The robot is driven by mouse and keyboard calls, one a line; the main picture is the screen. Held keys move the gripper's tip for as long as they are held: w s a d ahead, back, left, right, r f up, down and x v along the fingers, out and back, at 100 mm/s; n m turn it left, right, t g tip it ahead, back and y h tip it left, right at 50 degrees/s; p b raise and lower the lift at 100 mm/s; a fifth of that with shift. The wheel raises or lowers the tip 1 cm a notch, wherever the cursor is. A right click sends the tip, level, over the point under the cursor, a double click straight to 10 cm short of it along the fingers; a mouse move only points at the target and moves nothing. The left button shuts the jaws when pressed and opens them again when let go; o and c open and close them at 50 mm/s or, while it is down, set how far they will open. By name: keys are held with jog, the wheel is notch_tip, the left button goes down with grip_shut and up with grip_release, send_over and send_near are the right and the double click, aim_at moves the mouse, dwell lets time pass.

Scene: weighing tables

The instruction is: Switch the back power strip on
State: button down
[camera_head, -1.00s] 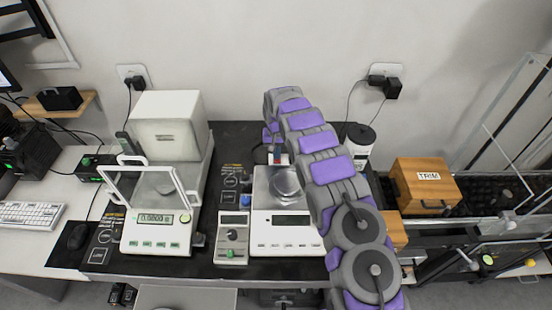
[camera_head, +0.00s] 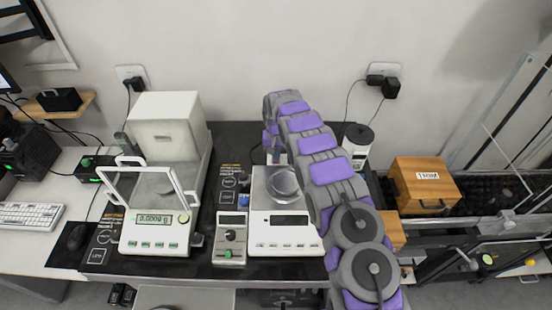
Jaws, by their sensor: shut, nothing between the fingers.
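My arm reaches from the lower right to the back of the black weighing table (camera_head: 236,137) and bends down there. My gripper (camera_head: 276,157) is at its end, small and partly covered by my own arm, pointing down just behind the right-hand balance (camera_head: 284,238). It is shut and holds nothing. I cannot make out the back power strip clearly; the area around my gripper is small and partly hidden by the arm. I cannot tell whether my gripper touches anything there, or the state of a switch.
A small control box (camera_head: 231,240) sits between the balances. A white jar with a dark lid (camera_head: 358,145) and a wooden box (camera_head: 425,188) are right of my arm. Plugs (camera_head: 391,88) sit on the wall.

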jog(key=shift+s+a+f, duration=0.1)
jog(key=shift+a+f, duration=0.1)
jog(key=shift+f, duration=0.05)
jog(key=shift+r, duration=0.15)
jog(key=shift+r+p, duration=0.3)
jog(key=shift+r, duration=0.3)
jog(key=shift+r+p, duration=0.95)
jog(key=shift+r, duration=1.8)
